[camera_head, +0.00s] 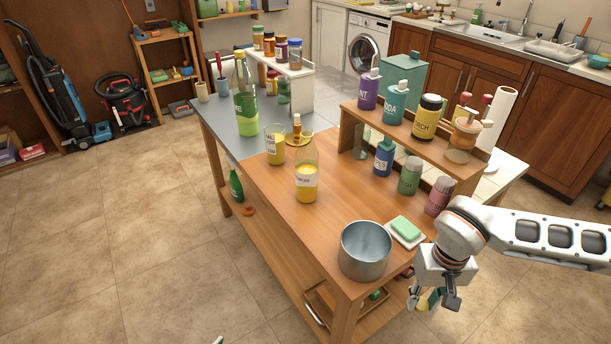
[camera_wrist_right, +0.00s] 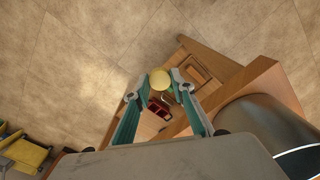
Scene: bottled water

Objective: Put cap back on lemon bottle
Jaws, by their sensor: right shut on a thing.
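A clear bottle of yellow liquid (camera_head: 306,183) stands upright near the middle of the wooden table; its label is too small to read surely, and I see no cap on its neck. My right gripper (camera_head: 433,301) is beyond the table's right front corner, lower than the tabletop and well apart from the bottle. It is shut on a small round yellow cap (camera_wrist_right: 160,79), held between the fingertips in the right wrist view. A small teal and white tip at the bottom edge of the head view may be my left gripper (camera_head: 218,340); the rest is out of frame.
A metal pot (camera_head: 366,250) and a green sponge on a dish (camera_head: 406,231) stand between bottle and right gripper. A glass of yellow liquid (camera_head: 275,145) is behind the bottle. A raised wooden shelf (camera_head: 425,144) with several containers runs along the right. The tabletop left of the pot is clear.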

